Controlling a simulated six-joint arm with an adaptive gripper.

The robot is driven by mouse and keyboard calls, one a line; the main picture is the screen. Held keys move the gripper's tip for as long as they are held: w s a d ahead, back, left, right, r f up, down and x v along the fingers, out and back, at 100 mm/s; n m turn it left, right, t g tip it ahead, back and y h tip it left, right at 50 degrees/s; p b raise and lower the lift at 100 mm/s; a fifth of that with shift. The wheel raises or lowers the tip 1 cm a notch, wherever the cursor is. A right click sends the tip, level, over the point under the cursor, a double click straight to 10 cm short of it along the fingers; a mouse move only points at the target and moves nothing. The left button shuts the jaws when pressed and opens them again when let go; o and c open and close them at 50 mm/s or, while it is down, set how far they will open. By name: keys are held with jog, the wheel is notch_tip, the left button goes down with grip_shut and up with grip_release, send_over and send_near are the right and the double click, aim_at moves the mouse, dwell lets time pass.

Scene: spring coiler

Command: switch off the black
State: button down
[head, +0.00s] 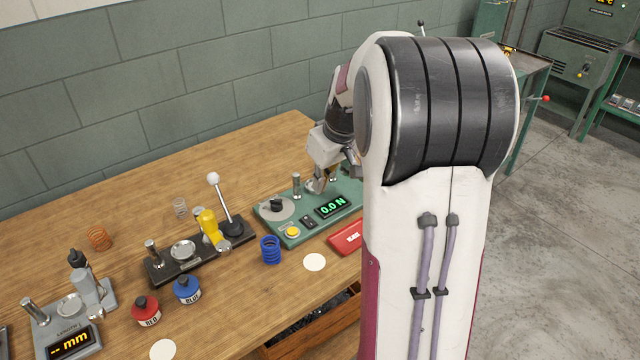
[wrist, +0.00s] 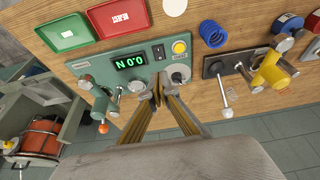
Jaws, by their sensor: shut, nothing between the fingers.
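A green tester (head: 268,222) stands on the bench with a lit display (head: 331,206) reading 0.0 N. A small black switch (head: 309,221) sits between the display and a yellow button (head: 292,232). In the wrist view the black switch (wrist: 158,52) is in plain sight; its on or off position is too small to tell. A black knob (head: 277,204) sits on a pale disc on the same tester. My gripper (wrist: 158,84) is shut and empty over the tester, between the display and the disc. Its tips are partly hidden in the head view; contact cannot be told.
A black-based press (head: 233,245) with a yellow part and a white-balled lever stands to the left. A blue spring (head: 270,250) and a red tray (head: 347,236) lie in front of the tester.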

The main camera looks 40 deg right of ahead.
aim_at(306, 218)
jog(key=shift+w, duration=0.1)
jog(key=shift+w+r, duration=0.3)
jog(key=shift+w, duration=0.35)
jog(key=shift+f, duration=0.15)
jog(key=shift+s+x, duration=0.15)
jog(key=shift+x, duration=3.25)
jog(key=shift+s+x, duration=0.15)
jog(key=shift+x, duration=3.25)
jog(key=shift+f, duration=0.2)
